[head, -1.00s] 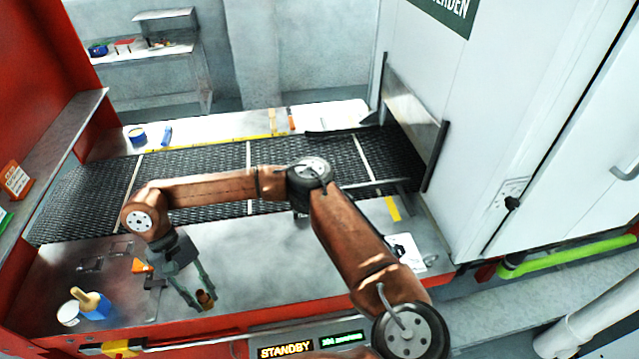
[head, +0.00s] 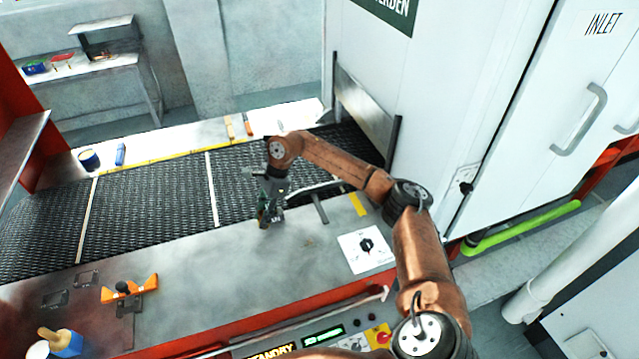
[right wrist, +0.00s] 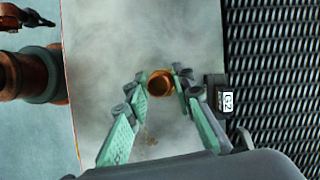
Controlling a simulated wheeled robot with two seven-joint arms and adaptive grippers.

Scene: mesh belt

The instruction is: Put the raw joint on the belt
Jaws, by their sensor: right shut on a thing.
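The raw joint, a small copper-coloured round piece (right wrist: 161,84), is between the fingertips of my right gripper (right wrist: 160,82), which is shut on it. In the head view my right gripper (head: 266,214) points down by the near edge of the belt, and the joint is hard to make out there. The dark mesh belt (head: 150,215) runs across behind the metal ledge; it also shows at the right of the right wrist view (right wrist: 275,60). In that view the joint appears over the bare ledge, beside the belt. My left gripper is not in view.
The metal ledge (head: 200,270) is mostly clear. A dark tag marked G2 (right wrist: 229,97) sits at the belt edge. The white oven housing (head: 440,110) rises at the right.

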